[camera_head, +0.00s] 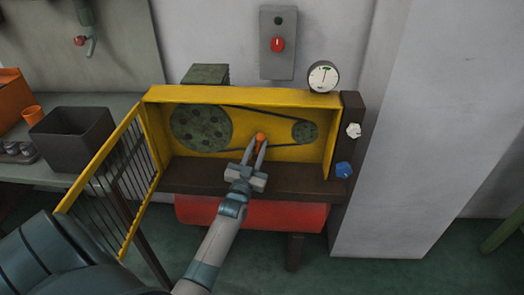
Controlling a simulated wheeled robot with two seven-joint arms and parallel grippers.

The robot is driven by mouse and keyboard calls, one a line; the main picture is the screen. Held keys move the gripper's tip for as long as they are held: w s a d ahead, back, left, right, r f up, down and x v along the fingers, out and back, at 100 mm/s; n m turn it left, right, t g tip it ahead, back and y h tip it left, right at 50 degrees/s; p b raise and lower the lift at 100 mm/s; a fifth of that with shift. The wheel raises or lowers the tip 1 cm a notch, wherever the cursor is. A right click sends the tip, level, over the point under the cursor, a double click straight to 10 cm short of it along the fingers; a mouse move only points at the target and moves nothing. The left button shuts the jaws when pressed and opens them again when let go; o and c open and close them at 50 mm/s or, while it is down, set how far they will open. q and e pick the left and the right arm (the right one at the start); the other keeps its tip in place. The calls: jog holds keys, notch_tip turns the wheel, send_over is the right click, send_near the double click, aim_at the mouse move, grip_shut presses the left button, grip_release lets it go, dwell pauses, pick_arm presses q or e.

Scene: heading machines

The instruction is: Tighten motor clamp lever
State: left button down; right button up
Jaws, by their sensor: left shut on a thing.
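My left gripper (257,153) reaches into the yellow machine housing (240,95) and is shut on the orange clamp lever (261,137). Only the top of the lever shows between the fingers; its lower part is hidden. The lever sits between a large dark pulley (201,128) on the left and a small pulley (304,131) on the right, with a dark belt running around both. My right gripper is not in view.
A yellow barred guard (112,180) stands swung open at the left of the housing. A gauge (323,77) sits on top, with a white knob (354,130) and a blue knob (344,169) on the right side. A red tank (255,213) lies below. A dark bin (72,137) stands on the left bench.

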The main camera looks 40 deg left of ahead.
pick_arm(q)
jog(key=shift+s+a+n+y+b, duration=0.15)
jog(key=shift+a+n+y, duration=0.2)
jog(key=shift+n, duration=0.3)
jog(key=shift+s+a+n+y+b, duration=0.1)
jog(key=shift+a+n+y+b, duration=0.05)
jog(key=shift+n+y, duration=0.4)
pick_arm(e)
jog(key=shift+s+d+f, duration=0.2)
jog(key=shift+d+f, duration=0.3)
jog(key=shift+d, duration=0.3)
pick_arm(q)
jog(key=c, duration=1.7)
grip_release()
jog(key=shift+c, duration=0.2)
jog(key=shift+s, duration=0.15)
jog(key=shift+s+d+f, duration=0.2)
jog(key=shift+s+f, duration=0.05)
jog(key=shift+s, duration=0.15)
jog(key=b+v, duration=0.3)
jog(key=v, duration=1.3)
jog(key=shift+s+r, duration=0.2)
jog(key=shift+s, duration=0.05)
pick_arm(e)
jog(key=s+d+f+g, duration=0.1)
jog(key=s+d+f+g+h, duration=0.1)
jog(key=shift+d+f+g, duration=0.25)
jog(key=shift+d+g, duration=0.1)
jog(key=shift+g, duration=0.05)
